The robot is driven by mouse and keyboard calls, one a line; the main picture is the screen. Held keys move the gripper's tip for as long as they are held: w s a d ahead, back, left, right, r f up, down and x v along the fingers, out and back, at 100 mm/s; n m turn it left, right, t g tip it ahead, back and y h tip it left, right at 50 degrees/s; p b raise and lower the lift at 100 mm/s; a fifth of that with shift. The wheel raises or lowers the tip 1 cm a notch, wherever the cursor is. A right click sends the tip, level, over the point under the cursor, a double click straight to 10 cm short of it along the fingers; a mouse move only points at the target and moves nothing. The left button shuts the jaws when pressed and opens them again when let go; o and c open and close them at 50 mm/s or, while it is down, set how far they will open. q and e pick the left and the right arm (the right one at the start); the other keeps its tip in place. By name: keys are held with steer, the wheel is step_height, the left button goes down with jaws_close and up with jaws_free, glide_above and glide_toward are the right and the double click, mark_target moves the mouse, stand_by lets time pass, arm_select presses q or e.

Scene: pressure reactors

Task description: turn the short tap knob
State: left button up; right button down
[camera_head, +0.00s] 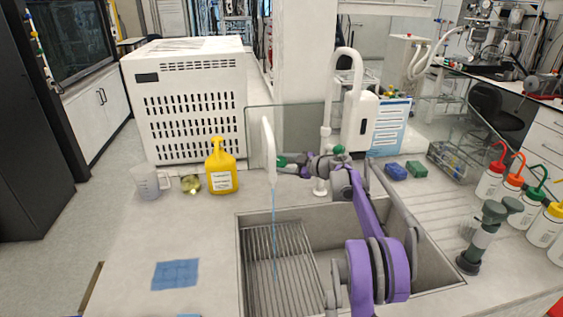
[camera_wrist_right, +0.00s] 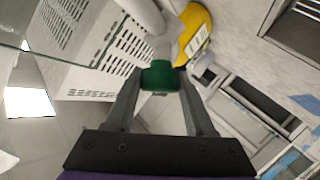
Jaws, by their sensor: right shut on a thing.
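The short white tap (camera_head: 268,150) stands at the back left rim of the sink, with a thin blue stream (camera_head: 274,235) falling from its spout into the basin. Its green knob (camera_head: 282,161) is on the right side of the tap, partly covered by my right gripper (camera_head: 292,163). In the right wrist view the green knob (camera_wrist_right: 160,76) sits between the two fingertips, and the gripper is shut on it. My purple right arm reaches over the sink from the front. My left gripper is not in view.
A taller curved white tap (camera_head: 329,95) with a green knob (camera_head: 339,149) stands close to the right of my gripper. A yellow bottle (camera_head: 221,168) stands left of the short tap. A clear panel is behind. The front left counter is mostly free around a blue cloth (camera_head: 176,274).

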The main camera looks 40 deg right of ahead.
steer(key=shift+n+g+y, duration=0.3)
steer(key=shift+n+y, duration=0.1)
steer(key=shift+n, duration=0.2)
steer(key=shift+c, duration=1.3)
jaws_free()
steer(key=v, duration=1.1)
steer(key=shift+a, duration=0.1)
